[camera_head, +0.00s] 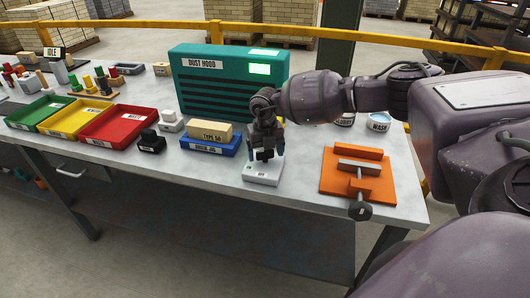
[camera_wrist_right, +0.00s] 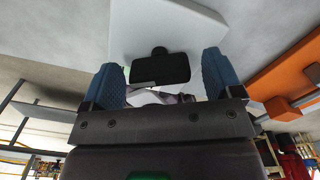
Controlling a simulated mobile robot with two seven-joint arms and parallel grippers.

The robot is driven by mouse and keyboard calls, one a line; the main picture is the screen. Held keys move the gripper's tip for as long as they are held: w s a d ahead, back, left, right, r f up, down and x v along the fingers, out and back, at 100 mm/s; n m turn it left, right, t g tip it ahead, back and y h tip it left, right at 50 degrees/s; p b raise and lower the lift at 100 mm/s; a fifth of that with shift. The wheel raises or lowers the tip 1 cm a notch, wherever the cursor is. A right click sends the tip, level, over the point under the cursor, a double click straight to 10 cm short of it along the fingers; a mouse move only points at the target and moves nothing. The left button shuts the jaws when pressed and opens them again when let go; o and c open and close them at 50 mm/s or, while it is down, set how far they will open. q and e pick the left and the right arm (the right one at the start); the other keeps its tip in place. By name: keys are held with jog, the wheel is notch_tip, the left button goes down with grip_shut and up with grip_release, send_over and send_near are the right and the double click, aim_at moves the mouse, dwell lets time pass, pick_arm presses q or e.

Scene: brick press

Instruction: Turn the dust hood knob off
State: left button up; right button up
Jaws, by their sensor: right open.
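The teal dust hood (camera_head: 215,88) stands at the back of the table, with a lit green panel (camera_head: 260,69) on its face. In front of it sits a white box (camera_head: 262,175) with a small label. My right gripper (camera_head: 264,152) points down over this box and partly hides its top. In the right wrist view, my right gripper (camera_wrist_right: 160,72) is open, with a blue fingertip either side of a black knob (camera_wrist_right: 160,68) on the white box (camera_wrist_right: 195,25). I cannot tell whether the fingers touch the knob. My left gripper is not in view.
An orange fixture (camera_head: 345,185) with a screw clamp lies right of the box. A blue tray (camera_head: 211,149) with a tan brick (camera_head: 210,132) is left. Red (camera_head: 113,127), yellow and green trays stand farther left. Cups stand behind my right arm.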

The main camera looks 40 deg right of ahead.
jog(key=shift+f, duration=0.1)
jog(key=shift+c, duration=0.4)
jog(key=c, duration=0.8)
jog(key=shift+c, duration=0.2)
jog(key=n, duration=0.5)
jog(key=n+b, duration=0.1)
jog(key=n, duration=0.5)
jog(key=shift+n, duration=0.4)
jog(key=o, duration=0.9)
